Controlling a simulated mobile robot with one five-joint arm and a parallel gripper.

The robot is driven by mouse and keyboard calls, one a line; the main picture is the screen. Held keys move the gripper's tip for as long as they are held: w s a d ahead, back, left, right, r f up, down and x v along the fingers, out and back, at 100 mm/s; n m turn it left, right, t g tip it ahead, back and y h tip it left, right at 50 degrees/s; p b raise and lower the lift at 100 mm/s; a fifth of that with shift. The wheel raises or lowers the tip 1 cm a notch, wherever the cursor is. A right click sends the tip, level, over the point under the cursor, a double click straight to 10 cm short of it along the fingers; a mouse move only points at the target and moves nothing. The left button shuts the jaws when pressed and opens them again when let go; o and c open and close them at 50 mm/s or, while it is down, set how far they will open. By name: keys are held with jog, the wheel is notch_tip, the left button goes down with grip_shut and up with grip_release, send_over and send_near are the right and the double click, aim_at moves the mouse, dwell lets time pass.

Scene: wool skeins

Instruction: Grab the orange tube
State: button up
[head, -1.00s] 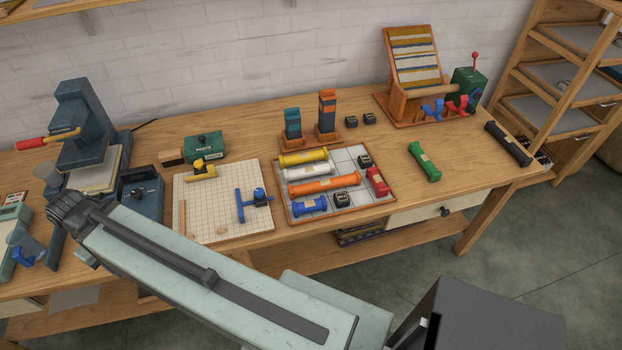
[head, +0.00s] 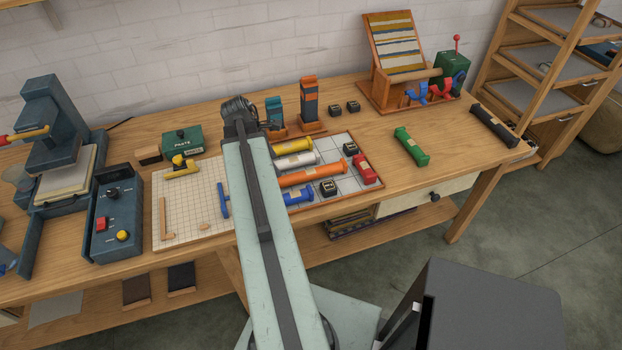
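The orange tube (head: 312,174) lies on the gridded tray (head: 346,188) on the workbench, between a white tube (head: 292,160) and a blue tube (head: 299,196). Its left end is close to my arm in the picture. My arm reaches up across the bench, with its dark end (head: 240,112) left of the tray's far side. The fingers are not clearly visible, so I cannot tell whether my gripper is open or shut. The orange tube lies apart from my gripper.
Two upright holders (head: 309,104) stand behind the tray. A cutting mat (head: 190,215) lies to the left.

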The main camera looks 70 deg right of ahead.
jog(key=n, duration=0.1)
send_over(308, 171)
jog(key=w+a, duration=0.1)
jog(key=w, duration=0.1)
jog(key=shift+s+f+g, duration=0.15)
jog(key=shift+g, duration=0.25)
jog(key=b+x, duration=0.8)
jog(key=shift+w+a+f, duration=0.2)
jog(key=shift+a, duration=0.2)
jog(key=shift+r, duration=0.2)
grip_shut()
